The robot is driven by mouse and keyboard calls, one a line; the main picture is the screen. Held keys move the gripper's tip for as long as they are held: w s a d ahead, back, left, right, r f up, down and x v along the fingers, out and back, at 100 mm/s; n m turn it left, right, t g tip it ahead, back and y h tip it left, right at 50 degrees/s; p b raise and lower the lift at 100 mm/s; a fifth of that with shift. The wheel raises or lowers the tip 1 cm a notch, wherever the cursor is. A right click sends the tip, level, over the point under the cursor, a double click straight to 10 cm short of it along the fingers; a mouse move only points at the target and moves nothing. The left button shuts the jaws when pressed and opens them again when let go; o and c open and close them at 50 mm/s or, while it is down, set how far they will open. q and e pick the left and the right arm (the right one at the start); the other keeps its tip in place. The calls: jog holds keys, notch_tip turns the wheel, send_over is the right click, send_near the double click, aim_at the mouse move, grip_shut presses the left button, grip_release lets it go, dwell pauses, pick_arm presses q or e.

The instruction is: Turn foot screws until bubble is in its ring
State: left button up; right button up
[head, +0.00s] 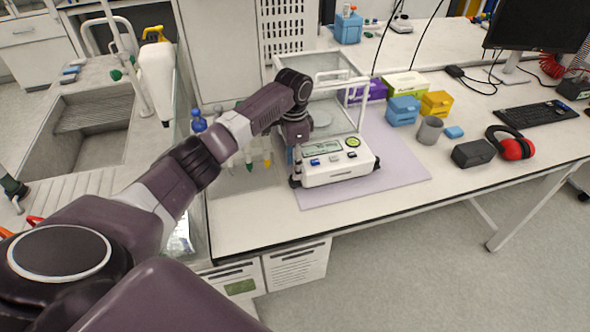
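An analytical balance (338,172) with a clear glass draft shield stands on a pale purple mat (395,175). Its front panel has a small display and a round green bubble level (353,142) at the right. The bubble is too small to place against its ring. My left gripper (295,178) points down at the balance's front left corner, close to where a foot screw would sit. Its fingers are small and dark, and whether they are open or shut cannot be made out. The foot screws cannot be told apart from the gripper and body. My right gripper is not in view.
Small tubes with coloured caps (267,160) and a blue-capped bottle (198,121) stand left of the balance. Blue (403,110) and yellow (436,103) boxes, a grey cup (429,130) and red earmuffs (516,146) lie to the right. The mat's right part is clear.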

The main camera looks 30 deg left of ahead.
pick_arm(q)
notch_tip(320, 180, down, 4)
jog(key=shift+r, duration=0.25)
jog(key=shift+w+f, duration=0.1)
jog(key=shift+f, duration=0.15)
grip_shut()
jog(key=shift+r+n+p, duration=0.2)
jog(key=shift+n+p, duration=0.2)
jog(key=shift+p, duration=0.4)
jog(key=shift+f+n, duration=0.15)
jog(key=shift+n, duration=0.15)
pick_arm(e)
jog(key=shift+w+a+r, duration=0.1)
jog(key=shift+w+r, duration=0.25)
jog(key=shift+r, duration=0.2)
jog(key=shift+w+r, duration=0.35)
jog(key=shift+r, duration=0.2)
pick_arm(q)
grip_release()
